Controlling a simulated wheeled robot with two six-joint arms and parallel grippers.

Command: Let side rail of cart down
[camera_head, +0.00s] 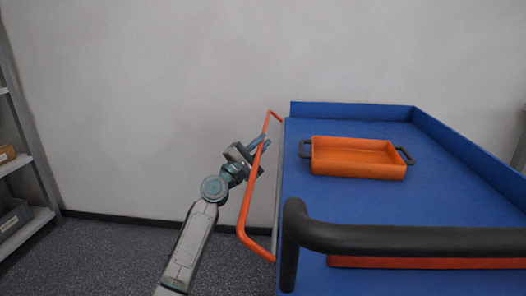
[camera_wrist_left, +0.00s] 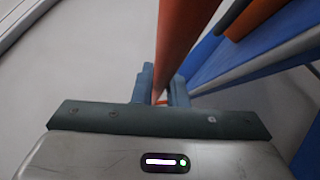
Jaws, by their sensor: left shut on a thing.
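The blue cart (camera_head: 300,215) stands at the right of the head view. Its orange side rail (camera_head: 248,205) runs along the cart's left side and leans outward to the left of the cart's edge. My left gripper (camera_head: 262,143) is shut on the rail's long bar, towards its far end. In the left wrist view the orange rail (camera_wrist_left: 181,40) passes between the two fingers (camera_wrist_left: 160,92), and the cart's blue side (camera_wrist_left: 205,65) lies to the right. My right gripper is in neither view.
An orange tray (camera_head: 358,158) with dark handles sits on the cart top. A black push handle (camera_head: 400,240) crosses the cart's near end, with another orange thing (camera_head: 430,262) behind it. A grey shelf (camera_head: 25,160) stands at the far left. The floor (camera_head: 110,255) left of the cart is clear.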

